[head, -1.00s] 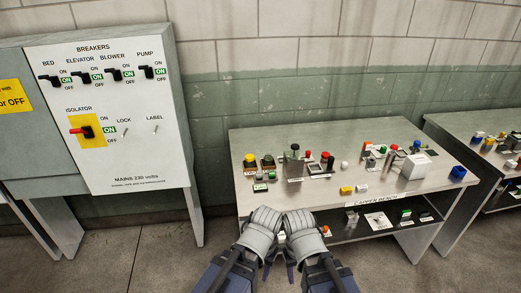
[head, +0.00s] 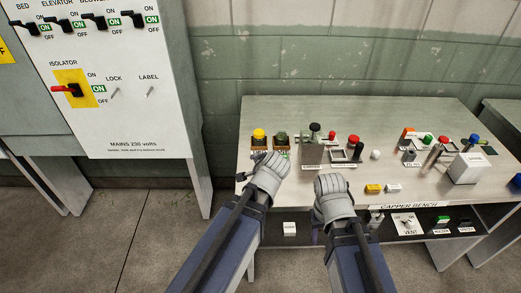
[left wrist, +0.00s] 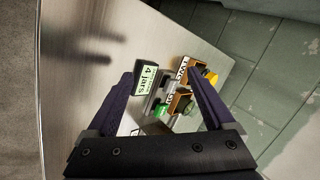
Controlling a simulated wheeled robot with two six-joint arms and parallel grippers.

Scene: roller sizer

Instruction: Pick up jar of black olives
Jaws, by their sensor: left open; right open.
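I cannot clearly pick out a jar of black olives in either view. On the capper bench (head: 390,115), a yellow-topped piece (head: 259,136) and a green-topped piece (head: 281,139) stand at the left, near my left gripper (head: 257,164). In the left wrist view my left gripper (left wrist: 165,88) is open and empty. Between and beyond its fingers are a block labelled "4 jars" (left wrist: 145,80), a green piece and a yellow button (left wrist: 210,76) in an orange guard. My right gripper (head: 322,190) is open at the bench's front edge; its fingertips are mostly hidden by its own body.
A grey post with a dark knob (head: 314,150) stands beyond my grippers. A white box (head: 467,168) and several coloured knobs stand to the right. A lower shelf (head: 385,226) holds small labelled pieces. The breaker panel (head: 100,110) stands at the left.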

